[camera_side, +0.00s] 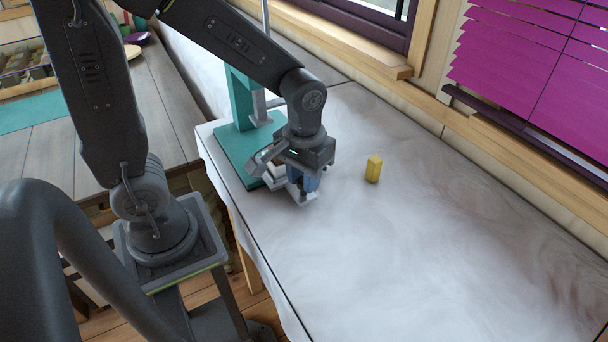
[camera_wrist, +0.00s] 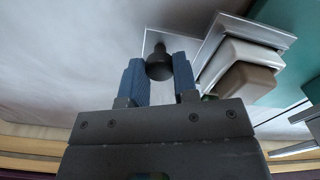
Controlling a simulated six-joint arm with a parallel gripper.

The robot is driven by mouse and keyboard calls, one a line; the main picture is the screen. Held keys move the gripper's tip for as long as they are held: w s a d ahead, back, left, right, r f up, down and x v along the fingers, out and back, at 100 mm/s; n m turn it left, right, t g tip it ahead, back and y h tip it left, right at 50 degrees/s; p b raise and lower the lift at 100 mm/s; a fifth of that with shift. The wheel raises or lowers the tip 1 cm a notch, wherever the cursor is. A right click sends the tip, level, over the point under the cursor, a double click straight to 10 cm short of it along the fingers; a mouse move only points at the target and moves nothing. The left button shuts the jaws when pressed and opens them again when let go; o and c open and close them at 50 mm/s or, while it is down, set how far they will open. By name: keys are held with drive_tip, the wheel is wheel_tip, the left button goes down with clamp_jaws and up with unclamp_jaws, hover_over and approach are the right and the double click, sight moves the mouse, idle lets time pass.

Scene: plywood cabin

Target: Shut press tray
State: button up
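The press has a teal base (camera_side: 238,150) and a teal column (camera_side: 240,98) at the table's left end. Its pale grey tray (camera_side: 303,198) sticks out from the base toward the right, partly hidden by my gripper. In the wrist view the tray's front plate (camera_wrist: 152,40) carries a dark round knob (camera_wrist: 159,62). Behind the plate, the tray holds a beige block (camera_wrist: 238,80). My gripper (camera_wrist: 160,72) has blue fingers on both sides of the knob, with no clear gap, and looks shut on it. In the side view my gripper (camera_side: 302,186) points down at the tray's outer end.
The table's right and front are otherwise clear. A window with magenta blinds (camera_side: 530,50) borders the back. A wooden table (camera_side: 100,120) stands at the left.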

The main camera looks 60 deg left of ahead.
clamp_jaws()
drive_tip(key=a, duration=0.6)
drive_tip(key=shift+a, duration=0.4)
drive_tip(key=o, duration=0.5)
unclamp_jaws()
drive_tip(key=shift+o, duration=0.2)
wheel_tip(320, 180, up, 14)
drive_tip(key=shift+f, duration=0.1)
